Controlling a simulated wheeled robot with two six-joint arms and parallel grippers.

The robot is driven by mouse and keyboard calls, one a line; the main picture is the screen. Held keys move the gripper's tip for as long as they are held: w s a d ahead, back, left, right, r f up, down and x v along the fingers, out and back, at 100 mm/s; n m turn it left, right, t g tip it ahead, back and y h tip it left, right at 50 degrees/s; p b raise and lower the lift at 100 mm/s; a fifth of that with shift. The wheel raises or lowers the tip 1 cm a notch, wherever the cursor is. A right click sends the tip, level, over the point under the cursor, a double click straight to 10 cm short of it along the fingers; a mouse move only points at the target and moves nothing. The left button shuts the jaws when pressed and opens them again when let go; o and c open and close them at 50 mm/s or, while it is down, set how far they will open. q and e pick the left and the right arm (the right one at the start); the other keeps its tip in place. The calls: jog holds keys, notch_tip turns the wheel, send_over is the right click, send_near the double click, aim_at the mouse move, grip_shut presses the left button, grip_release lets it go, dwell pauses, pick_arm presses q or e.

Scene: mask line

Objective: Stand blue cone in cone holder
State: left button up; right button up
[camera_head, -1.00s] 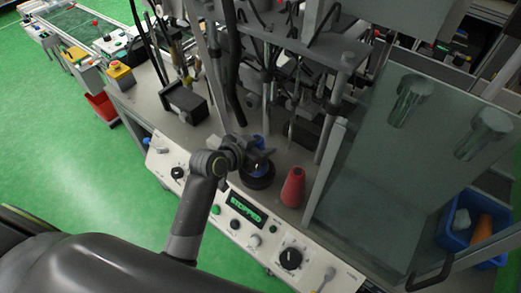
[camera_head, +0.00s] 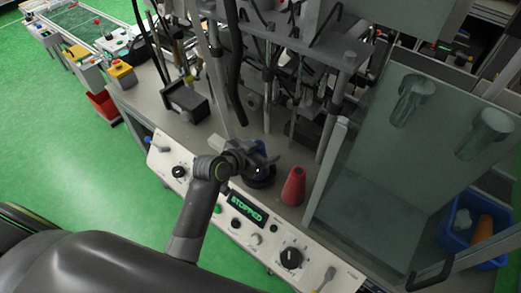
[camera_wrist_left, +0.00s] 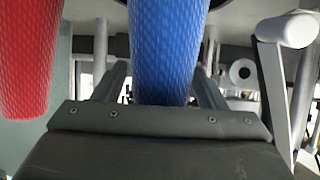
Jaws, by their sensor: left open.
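The blue cone (camera_wrist_left: 168,45) fills the top middle of the left wrist view, between the two fingers of my left gripper (camera_wrist_left: 162,88). A dark round base (camera_head: 260,182), which looks like the cone holder, shows below the gripper. How the cone sits in it is hidden. My right gripper is not in view.
A red cone (camera_head: 293,188) stands upright just right of the gripper. A control panel (camera_head: 247,207) reading STOPPED lies in front. Machine posts and hoses rise behind. A glass guard (camera_head: 375,170) stands at right, with a blue bin (camera_head: 462,235) beyond it.

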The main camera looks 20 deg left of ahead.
pick_arm(q)
jog(key=shift+r, duration=0.25)
jog(key=shift+s+a, duration=0.1)
jog(key=shift+s, duration=0.1)
jog(key=b+v, duration=0.1)
jog(key=v, duration=1)
jog(key=shift+s, duration=0.25)
jog(key=shift+a, duration=0.1)
